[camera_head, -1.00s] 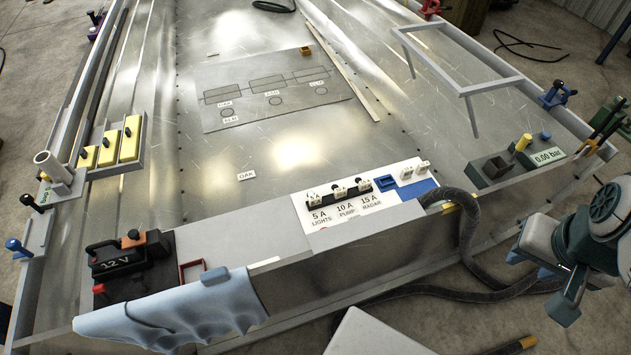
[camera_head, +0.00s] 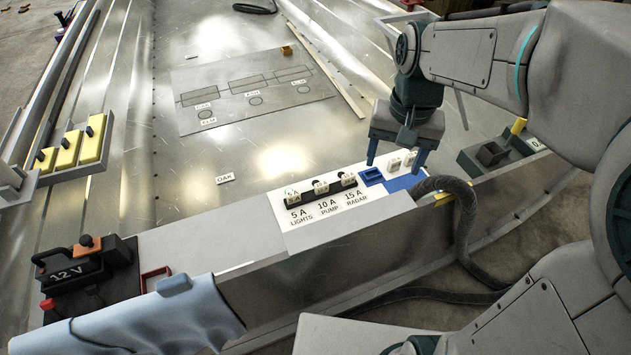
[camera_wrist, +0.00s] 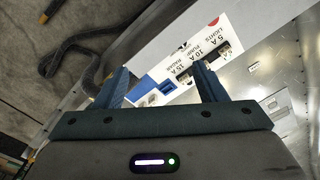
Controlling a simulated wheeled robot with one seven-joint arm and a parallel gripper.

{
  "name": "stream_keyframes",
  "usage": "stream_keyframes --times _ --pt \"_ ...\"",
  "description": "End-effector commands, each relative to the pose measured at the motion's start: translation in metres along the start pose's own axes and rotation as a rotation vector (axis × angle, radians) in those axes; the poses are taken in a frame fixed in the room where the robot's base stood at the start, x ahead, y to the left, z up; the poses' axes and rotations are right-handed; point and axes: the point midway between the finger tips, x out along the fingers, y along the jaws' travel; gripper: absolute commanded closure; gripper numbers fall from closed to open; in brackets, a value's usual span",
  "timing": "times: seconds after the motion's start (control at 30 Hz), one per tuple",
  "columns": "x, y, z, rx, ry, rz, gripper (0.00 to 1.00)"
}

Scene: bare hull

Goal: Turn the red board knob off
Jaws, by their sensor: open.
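My gripper (camera_head: 397,158) is open and empty, fingers pointing down above the right end of the white fuse board (camera_head: 322,208). In the wrist view the gripper (camera_wrist: 163,78) has a gap between its fingers, with the fuse board (camera_wrist: 190,62) beyond. A small dark red round thing (camera_wrist: 213,22) shows at the board's edge near its labels; whether it is the knob, or how it is turned, I cannot tell. At the lower left, a small red knob-like piece (camera_head: 47,304) sits on the dark base by the 12 V battery (camera_head: 68,270), far from my gripper.
A blue socket (camera_head: 371,177) and white plugs lie under the gripper. Black-and-white fuses (camera_head: 320,187) stand on the board. A thick dark hose (camera_head: 445,187) curves at right. A blue cloth (camera_head: 160,318) hangs in front. The metal floor behind the board is mostly clear.

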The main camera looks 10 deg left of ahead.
Motion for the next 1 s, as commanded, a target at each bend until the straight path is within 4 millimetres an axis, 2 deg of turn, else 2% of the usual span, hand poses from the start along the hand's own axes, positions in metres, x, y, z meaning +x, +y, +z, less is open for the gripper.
stream_keyframes --times 0.03,0.17,0.3,0.5,0.6,0.7,0.87,1.0 --pt "0.034 -0.013 -0.011 0.001 -0.034 -0.001 0.35" --pt "0.08 -0.048 -0.035 0.018 -0.116 -0.002 0.35" --pt "0.135 -0.086 -0.055 0.038 -0.208 -0.001 0.35" --pt "0.203 -0.134 -0.072 0.066 -0.321 0.008 0.35" --pt "0.225 -0.15 -0.076 0.075 -0.36 0.012 0.35" --pt "0.237 -0.159 -0.079 0.083 -0.384 0.015 0.35" --pt "0.248 -0.164 -0.077 0.087 -0.398 0.017 0.35" --pt "0.266 -0.164 -0.069 0.086 -0.399 0.018 0.35"
